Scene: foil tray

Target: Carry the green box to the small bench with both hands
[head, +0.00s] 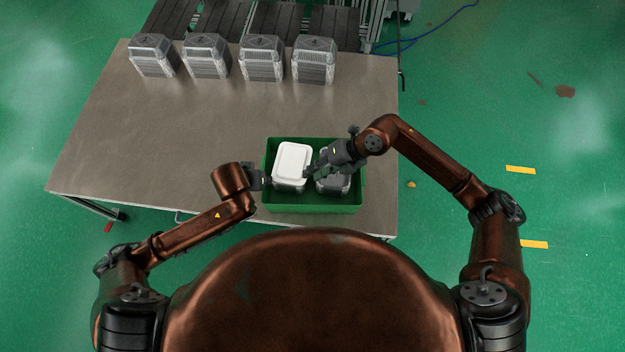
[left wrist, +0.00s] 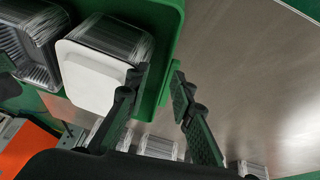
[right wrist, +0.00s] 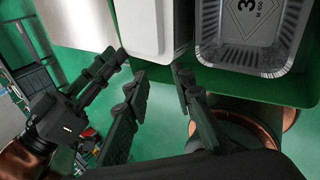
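The green box (head: 318,207) stands on the near right part of the metal table. It holds a white-lidded stack (head: 292,163) on the left and a foil tray stack (head: 333,185) on the right. My left gripper (head: 264,180) is at the box's left side. In the left wrist view its open fingers (left wrist: 160,82) lie either side of the green wall, apart from each other. My right gripper (head: 309,171) is over the box, between the two stacks. In the right wrist view its fingers (right wrist: 162,80) are apart with nothing between them. I cannot make out a small bench.
Several foil tray stacks (head: 206,57) stand in a row along the table's (head: 190,120) far edge, before a dark slatted conveyor (head: 290,22). The table's middle and left are clear. A blue cable (head: 432,35) lies on the green floor, which is open to the right.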

